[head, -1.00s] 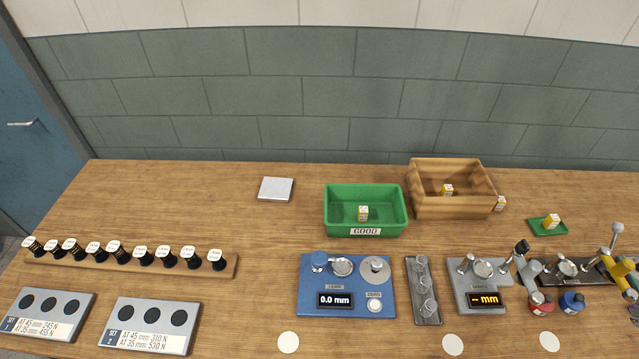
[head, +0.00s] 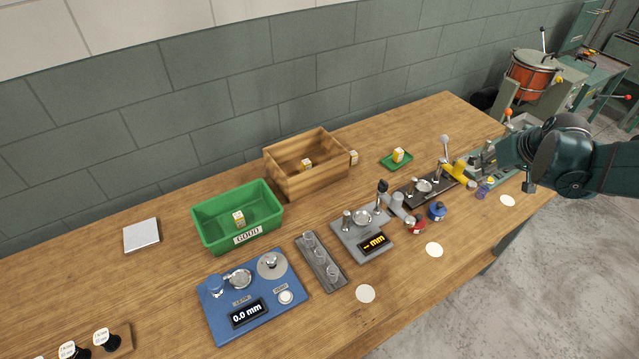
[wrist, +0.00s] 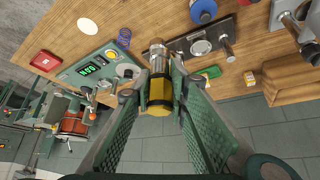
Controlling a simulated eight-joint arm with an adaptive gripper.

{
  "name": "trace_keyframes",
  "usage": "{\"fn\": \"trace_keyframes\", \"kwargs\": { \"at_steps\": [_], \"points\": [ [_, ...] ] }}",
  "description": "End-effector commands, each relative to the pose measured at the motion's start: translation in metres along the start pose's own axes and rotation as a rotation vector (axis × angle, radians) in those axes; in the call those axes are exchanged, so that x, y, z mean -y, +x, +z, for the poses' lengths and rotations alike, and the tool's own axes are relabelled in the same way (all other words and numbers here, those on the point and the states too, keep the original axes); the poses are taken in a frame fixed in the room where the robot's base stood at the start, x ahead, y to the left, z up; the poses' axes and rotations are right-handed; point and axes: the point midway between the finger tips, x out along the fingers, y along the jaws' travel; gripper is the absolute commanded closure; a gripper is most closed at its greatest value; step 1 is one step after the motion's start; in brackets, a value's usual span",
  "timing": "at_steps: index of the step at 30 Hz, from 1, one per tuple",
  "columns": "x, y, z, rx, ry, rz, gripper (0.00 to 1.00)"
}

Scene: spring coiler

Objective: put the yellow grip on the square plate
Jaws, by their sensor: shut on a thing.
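The yellow grip (wrist: 158,92) is a short yellow cylinder with dark bands and a silver metal end, seen in the wrist view. My gripper (wrist: 165,86) is shut on it, with one finger on each side. In the head view the yellow grip (head: 458,172) shows near the dark station with the white-ball lever, and my gripper (head: 488,158) is beside it, partly hidden by my arm. Whether the grip touches the station is not clear. The square plate (head: 141,236) is a flat light-grey square on the table at the far left, empty.
The green GOOD bin (head: 205,235), wooden box (head: 325,185) and small green tray (head: 388,161) stand between. Blue gauge (head: 215,310), grey gauge (head: 350,242) and dark rack (head: 318,262) line the front. Bare table surrounds the plate.

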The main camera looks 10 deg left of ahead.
Motion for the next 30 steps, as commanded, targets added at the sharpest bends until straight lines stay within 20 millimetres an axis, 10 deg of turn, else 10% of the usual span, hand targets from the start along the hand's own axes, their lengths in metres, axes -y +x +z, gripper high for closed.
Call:
{"fn": "trace_keyframes", "kwargs": {
  "at_steps": [30],
  "points": [
    [0.236, 0.060, -0.103, 0.000, -0.290, -0.185, 0.99]
  ]
}}
